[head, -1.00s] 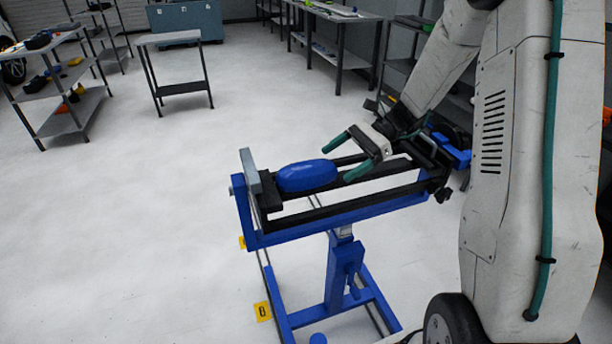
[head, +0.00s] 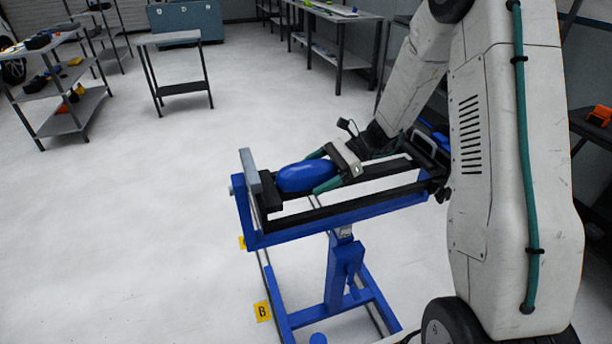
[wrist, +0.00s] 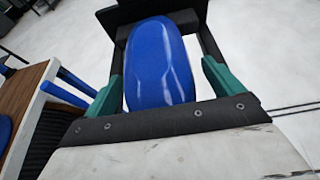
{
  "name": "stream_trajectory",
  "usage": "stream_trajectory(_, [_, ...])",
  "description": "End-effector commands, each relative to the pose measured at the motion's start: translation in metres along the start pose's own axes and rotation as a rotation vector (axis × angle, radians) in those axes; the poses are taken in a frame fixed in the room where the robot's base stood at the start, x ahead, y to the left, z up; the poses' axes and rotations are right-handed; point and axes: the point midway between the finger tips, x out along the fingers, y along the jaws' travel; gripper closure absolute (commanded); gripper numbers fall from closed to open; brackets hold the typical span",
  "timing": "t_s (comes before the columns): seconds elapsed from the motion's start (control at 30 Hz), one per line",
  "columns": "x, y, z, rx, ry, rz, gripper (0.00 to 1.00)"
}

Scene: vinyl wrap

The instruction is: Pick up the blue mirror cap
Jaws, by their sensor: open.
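The blue mirror cap (head: 305,177) is a glossy, rounded oblong shell lying on the black rails of a blue work stand (head: 340,228). It lies close to the stand's grey end plate (head: 250,171). My gripper (head: 318,171) has green fingers and comes in from the right, low over the rails. In the wrist view the cap (wrist: 160,65) lies between the two spread fingers (wrist: 163,85), with a visible gap on the right side and a smaller one on the left. The gripper is open. The cap's near end is hidden behind the gripper's palm edge.
The stand's black rails and end plate border the cap. A small grey table (head: 180,41) stands at the back, and shelves (head: 75,105) with parts are at the left. A long bench (head: 335,18) is at the back. The floor left of the stand is clear.

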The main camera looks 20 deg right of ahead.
Motion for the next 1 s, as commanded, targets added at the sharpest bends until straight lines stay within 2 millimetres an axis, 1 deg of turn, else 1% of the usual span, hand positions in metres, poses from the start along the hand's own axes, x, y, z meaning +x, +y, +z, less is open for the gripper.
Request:
stream_trajectory(0.07, [0.000,0.000,0.000,0.000,0.000,0.000,0.08])
stream_trajectory(0.1, [0.000,0.000,0.000,0.000,0.000,0.000,0.13])
stream_trajectory(0.17, [0.000,0.000,0.000,0.000,0.000,0.000,0.30])
stream_trajectory(0.2, [0.000,0.000,0.000,0.000,0.000,0.000,0.41])
stream_trajectory(0.27, [0.000,0.000,0.000,0.000,0.000,0.000,0.58])
stream_trajectory(0.3, [-0.001,0.000,0.000,0.000,0.000,0.000,0.60])
stream_trajectory(0.53, [-0.001,0.000,0.000,-0.001,0.000,0.000,0.60])
stream_trajectory(0.67, [-0.002,0.000,0.004,-0.002,0.000,0.000,0.60])
stream_trajectory(0.77, [-0.006,0.000,0.012,-0.003,0.000,-0.001,0.60])
stream_trajectory(0.93, [-0.015,0.000,0.034,-0.004,0.001,-0.001,0.60])
stream_trajectory(0.97, [-0.018,0.004,0.034,-0.001,0.000,-0.002,0.60])
stream_trajectory(1.0, [-0.022,0.012,0.032,0.002,-0.001,-0.003,0.60])
